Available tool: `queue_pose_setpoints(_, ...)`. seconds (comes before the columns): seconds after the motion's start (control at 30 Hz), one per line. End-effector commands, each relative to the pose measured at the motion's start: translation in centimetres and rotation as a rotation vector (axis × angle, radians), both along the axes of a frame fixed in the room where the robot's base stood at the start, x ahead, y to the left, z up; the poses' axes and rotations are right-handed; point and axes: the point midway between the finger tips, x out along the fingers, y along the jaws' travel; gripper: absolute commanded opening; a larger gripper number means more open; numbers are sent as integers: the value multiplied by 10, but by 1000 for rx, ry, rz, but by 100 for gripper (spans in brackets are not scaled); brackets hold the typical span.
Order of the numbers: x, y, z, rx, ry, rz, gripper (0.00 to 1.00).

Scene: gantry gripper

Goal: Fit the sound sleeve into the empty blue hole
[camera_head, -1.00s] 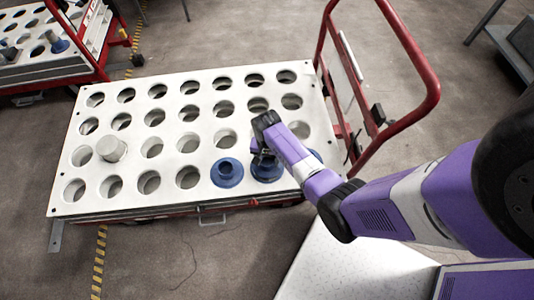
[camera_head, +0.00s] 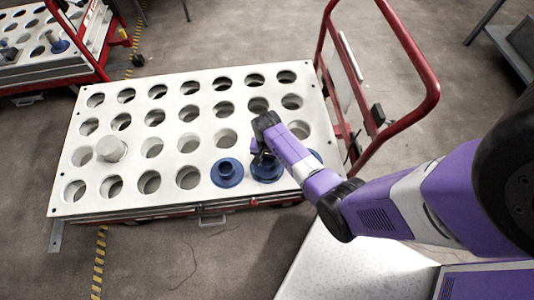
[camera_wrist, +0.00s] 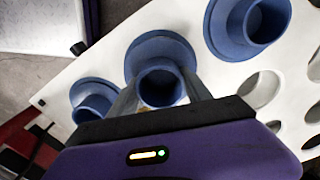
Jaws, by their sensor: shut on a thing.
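My gripper (camera_head: 264,160) is over the front row of the white holed plate (camera_head: 150,205), toward its right end. In the wrist view its fingers (camera_wrist: 160,90) are shut on the tube of the middle blue flanged sleeve (camera_wrist: 150,47). That sleeve stands upright, its flange at plate level; whether it is fully seated in a hole I cannot tell. Another blue flanged sleeve (camera_head: 227,173) sits to its left in the head view. A third (camera_head: 316,156) is partly hidden behind my arm. I cannot tell by sight which is sound. All three have open tubes.
A grey cylinder (camera_head: 112,148) stands in a plate hole at left. Many other holes are empty. A red cart handle (camera_head: 425,85) rises at the right, near my arm. A second red cart (camera_head: 60,70) with a similar plate stands at the upper left.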

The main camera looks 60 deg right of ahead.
Motion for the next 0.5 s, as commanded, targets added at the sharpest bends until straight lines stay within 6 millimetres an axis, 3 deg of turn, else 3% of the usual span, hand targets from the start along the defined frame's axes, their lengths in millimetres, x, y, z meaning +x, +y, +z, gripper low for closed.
queue_pose_setpoints(0.5, 1, 0, -12, -1, -1, 0, 6)
